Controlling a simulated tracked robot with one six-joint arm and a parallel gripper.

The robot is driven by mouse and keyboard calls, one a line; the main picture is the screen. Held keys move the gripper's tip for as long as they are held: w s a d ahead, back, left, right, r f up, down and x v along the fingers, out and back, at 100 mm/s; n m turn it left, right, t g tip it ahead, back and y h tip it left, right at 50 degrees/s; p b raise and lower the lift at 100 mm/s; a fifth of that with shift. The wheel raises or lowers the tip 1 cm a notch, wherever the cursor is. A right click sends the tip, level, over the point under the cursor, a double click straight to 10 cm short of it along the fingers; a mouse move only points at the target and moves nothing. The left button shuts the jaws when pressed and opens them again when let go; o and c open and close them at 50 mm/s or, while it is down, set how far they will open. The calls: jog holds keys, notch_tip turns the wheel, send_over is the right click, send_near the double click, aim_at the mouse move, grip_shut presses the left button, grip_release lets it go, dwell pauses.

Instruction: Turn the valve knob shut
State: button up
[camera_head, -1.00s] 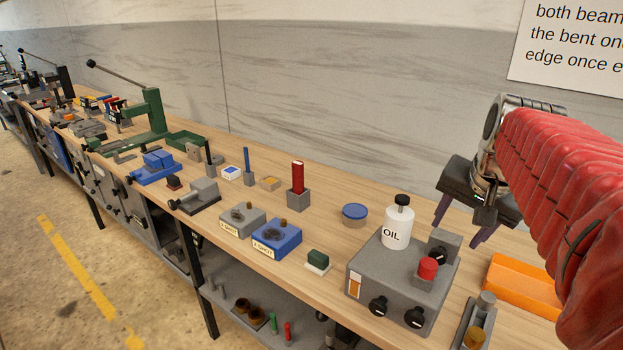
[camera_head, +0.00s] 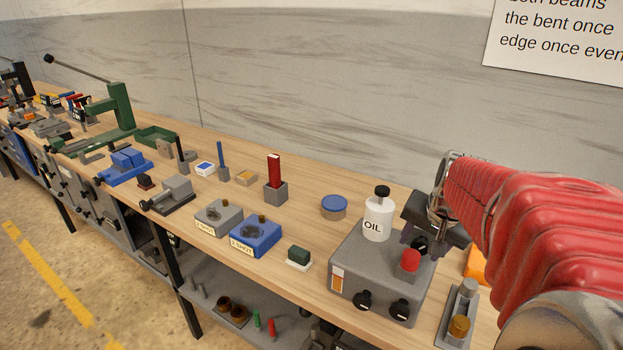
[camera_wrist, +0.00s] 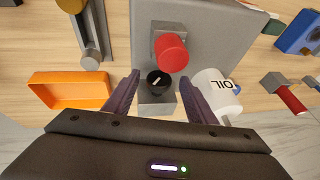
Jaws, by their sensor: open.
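A grey machine box (camera_head: 350,262) stands on the bench with a red button (camera_head: 411,260) on top. A black round knob (camera_wrist: 158,82) with a pale mark sits on a small grey block (camera_wrist: 158,105) behind the red button. My gripper (camera_wrist: 160,79) is open, with one dark finger on each side of this knob in the wrist view; whether they touch it I cannot tell. In the head view my gripper (camera_head: 426,244) is above the back of the box and partly hides the knob. Two more black knobs (camera_head: 363,299) (camera_head: 400,309) are on the box's front face.
A white oil bottle (camera_head: 378,218) stands on the box close beside my gripper. An orange tray (camera_wrist: 72,90) and a grey holder with pegs (camera_head: 458,312) lie beside the box. A blue-lidded tin (camera_head: 334,206) stands left of it.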

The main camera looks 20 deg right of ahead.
jog(key=shift+w+d+f, duration=0.1)
jog(key=shift+f, duration=0.25)
jog(key=c, duration=1)
jog(key=shift+c, duration=0.2)
jog(key=shift+w+g+h, duration=0.15)
jog(key=shift+g+h, duration=0.25)
jog(key=shift+w+a+n+g+h, duration=0.15)
jog(key=shift+n+g+h, duration=0.1)
jog(key=shift+g+h, duration=0.3)
jog(key=shift+w+a+n+g+h, duration=0.15)
jog(key=shift+n+g+h, duration=0.15)
jog(key=shift+g, duration=0.35)
jog(key=shift+w+a+f+n+g+h, duration=0.1)
jog(key=shift+n+g+h, duration=0.15)
jog(key=shift+g+h, duration=0.85)
